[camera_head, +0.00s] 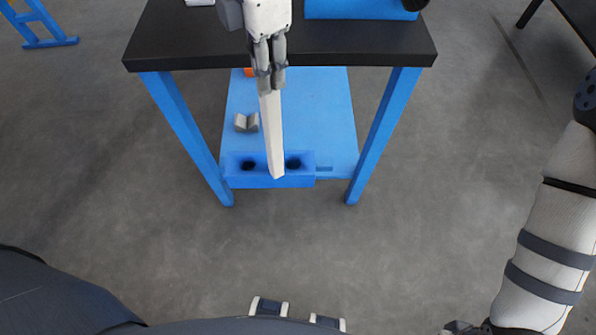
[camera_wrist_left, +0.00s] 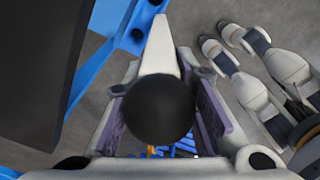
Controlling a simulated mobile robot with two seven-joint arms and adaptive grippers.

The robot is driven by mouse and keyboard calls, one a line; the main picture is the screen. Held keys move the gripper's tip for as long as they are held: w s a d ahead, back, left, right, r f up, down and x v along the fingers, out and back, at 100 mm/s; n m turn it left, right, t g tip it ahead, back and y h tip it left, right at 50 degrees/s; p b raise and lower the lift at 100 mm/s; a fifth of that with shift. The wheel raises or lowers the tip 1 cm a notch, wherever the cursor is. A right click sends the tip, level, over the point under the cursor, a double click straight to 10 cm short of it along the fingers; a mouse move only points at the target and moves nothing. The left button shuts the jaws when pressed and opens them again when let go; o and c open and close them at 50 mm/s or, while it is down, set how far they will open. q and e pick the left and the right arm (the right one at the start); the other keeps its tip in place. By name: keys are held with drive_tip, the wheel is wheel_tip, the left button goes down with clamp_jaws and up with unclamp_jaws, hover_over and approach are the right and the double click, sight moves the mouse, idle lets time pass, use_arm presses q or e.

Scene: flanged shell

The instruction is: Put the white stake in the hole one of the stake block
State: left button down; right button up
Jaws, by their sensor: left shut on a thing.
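The white stake (camera_head: 272,135) hangs almost upright, slightly tilted, below my left gripper (camera_head: 269,82) in the head view. That gripper is shut on its upper part. In the left wrist view, the stake (camera_wrist_left: 160,50) points away between the fingers, and a dark round shape covers its near part. The blue stake block (camera_head: 302,177) is at the front of the low shelf, with dark holes showing on either side of the stake. The stake's lower end overlaps the block in the picture; I cannot tell whether they touch. My right gripper's fingers are not seen.
A black tabletop (camera_head: 350,45) on blue legs stands above the blue shelf (camera_head: 325,110). A grey notched piece (camera_head: 246,122) lies on the shelf, and an orange thing shows behind. A blue box (camera_head: 360,9) is on the tabletop. The floor in front is clear.

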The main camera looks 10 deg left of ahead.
sight(272, 125)
use_arm(q)
drive_tip(key=w+d+r+n, duration=0.1)
drive_tip(key=w+d+n, duration=0.25)
drive_tip(key=n, duration=0.85)
wheel_tip(272, 125, down, 9)
drive_tip(key=b, duration=0.1)
drive_tip(key=shift+w+a+f, duration=0.15)
drive_tip(key=shift+w+a, duration=0.1)
drive_tip(key=shift+a, duration=0.15)
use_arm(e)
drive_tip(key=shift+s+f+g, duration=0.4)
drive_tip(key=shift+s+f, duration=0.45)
use_arm(q)
drive_tip(key=c, duration=1.3)
unclamp_jaws()
drive_tip(key=shift+f, duration=0.15)
